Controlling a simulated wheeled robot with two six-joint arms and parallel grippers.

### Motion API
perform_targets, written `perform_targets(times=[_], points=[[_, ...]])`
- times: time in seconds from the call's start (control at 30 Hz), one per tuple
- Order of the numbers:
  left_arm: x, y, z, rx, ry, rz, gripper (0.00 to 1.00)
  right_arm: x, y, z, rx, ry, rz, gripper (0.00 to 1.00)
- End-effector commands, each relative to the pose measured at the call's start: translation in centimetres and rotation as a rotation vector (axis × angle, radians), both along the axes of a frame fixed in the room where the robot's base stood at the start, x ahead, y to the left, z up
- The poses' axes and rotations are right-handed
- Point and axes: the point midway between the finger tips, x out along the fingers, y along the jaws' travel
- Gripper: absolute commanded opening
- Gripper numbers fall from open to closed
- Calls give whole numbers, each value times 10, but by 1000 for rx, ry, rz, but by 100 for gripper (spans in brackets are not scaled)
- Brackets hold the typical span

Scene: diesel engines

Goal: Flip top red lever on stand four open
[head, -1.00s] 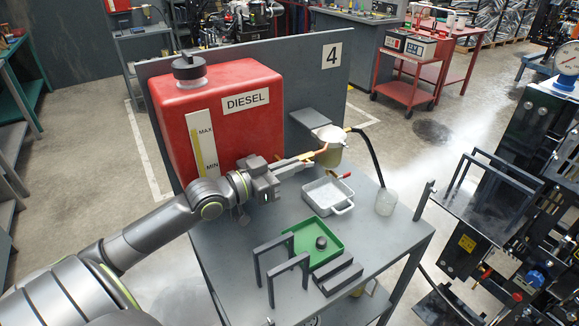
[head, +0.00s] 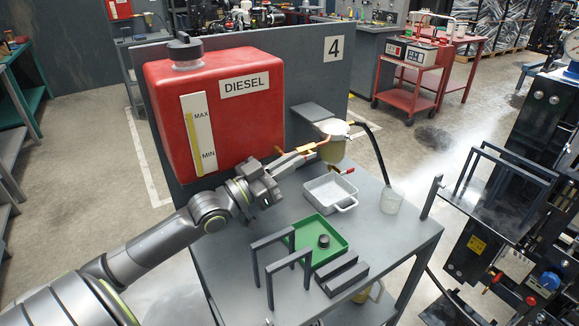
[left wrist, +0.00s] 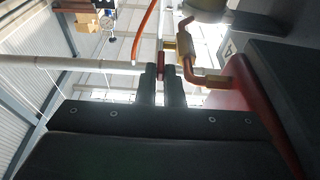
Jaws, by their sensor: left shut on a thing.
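My left gripper (head: 312,156) reaches in from the left, in front of the red diesel tank (head: 220,105) on stand four. Its fingertips are beside the copper fuel pipe (head: 320,146), just left of the filter bowl (head: 333,147). In the left wrist view the fingers (left wrist: 161,73) are closed around the top red lever (left wrist: 161,62), next to a brass valve fitting (left wrist: 200,70). In the head view the fingers hide this lever. Another red lever (head: 347,171) sticks out lower, below the bowl. My right gripper is not in view.
On the stand's table (head: 225,270) are a grey tray (head: 330,205), a green tray (head: 335,250) with a small black part, a clear beaker (head: 391,201), and dark racks (head: 280,262). A black hose (head: 375,155) curves down to the beaker.

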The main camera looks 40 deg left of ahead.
Motion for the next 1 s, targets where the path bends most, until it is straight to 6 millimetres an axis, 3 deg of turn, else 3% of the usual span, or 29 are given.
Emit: perform_targets(times=[0.17,0.2,0.27,0.63,1.0], points=[[0,0,-1,0,3,1,0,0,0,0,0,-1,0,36],[0,0,-1,0,3,1,10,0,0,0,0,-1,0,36],[0,0,-1,0,3,1,16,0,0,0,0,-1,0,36],[-3,2,-2,1,5,2,16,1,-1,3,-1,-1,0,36],[-45,19,-13,4,10,2,16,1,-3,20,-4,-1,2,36]])
